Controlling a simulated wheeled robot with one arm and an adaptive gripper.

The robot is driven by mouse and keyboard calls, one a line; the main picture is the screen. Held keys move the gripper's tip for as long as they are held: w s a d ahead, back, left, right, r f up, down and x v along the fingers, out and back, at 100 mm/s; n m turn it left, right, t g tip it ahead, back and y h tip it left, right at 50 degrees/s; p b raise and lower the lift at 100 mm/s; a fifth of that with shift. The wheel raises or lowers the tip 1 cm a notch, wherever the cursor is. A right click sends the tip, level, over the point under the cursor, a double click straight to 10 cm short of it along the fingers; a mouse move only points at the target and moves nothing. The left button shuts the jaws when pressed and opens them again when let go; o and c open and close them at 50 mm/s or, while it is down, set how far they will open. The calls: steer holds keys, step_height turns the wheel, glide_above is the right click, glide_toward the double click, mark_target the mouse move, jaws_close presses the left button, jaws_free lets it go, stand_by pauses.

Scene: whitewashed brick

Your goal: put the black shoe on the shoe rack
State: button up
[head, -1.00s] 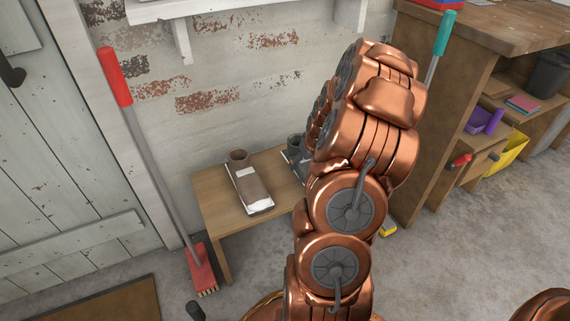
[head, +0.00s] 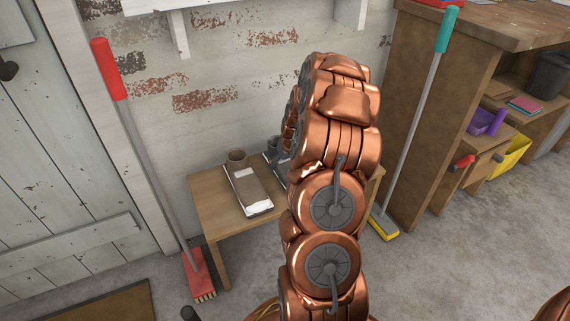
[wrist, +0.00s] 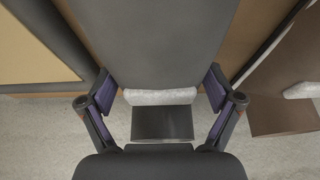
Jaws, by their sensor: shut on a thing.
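The low wooden shoe rack (head: 212,212) stands against the brick wall. A brown shoe (head: 253,188) with a white edge rests on its left part, and it also shows at the right of the wrist view (wrist: 288,112). The black shoe (head: 272,150) shows only partly, just right of the brown one, mostly hidden behind my arm. In the wrist view the black shoe (wrist: 150,40) fills the centre, with a white band and a dark end. My gripper (wrist: 160,92) is shut on it, a purple pad at each side. I cannot tell whether the black shoe touches the rack.
A red broom (head: 150,165) leans left of the rack. A teal and yellow broom (head: 410,130) leans right of it, against a wooden workbench (head: 440,80) with shelves. A wall shelf (head: 240,5) is above. A mat (head: 95,305) lies at front left.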

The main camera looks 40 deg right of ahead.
steer(key=o, duration=1.1)
steer(key=shift+r, duration=0.1)
